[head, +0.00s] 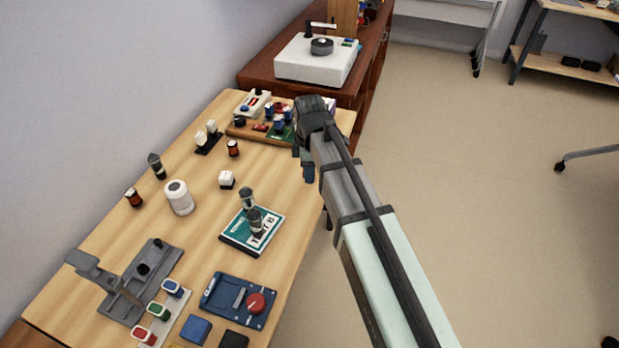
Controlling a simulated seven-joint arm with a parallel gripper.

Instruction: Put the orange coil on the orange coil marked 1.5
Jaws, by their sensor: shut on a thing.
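Two small dark cylinders with orange-brown sides look like orange coils. One coil (233,148) stands near the middle of the table, and another coil (134,198) stands near the left edge. No 1.5 marking is readable on either. My gripper (308,174) points down at the table's right edge, right of and a little lower in the picture than the first coil. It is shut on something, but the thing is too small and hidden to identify.
A wooden board (243,132) with several parts lies behind my gripper. A grey stand (168,265) and blue device (225,293) are in front.

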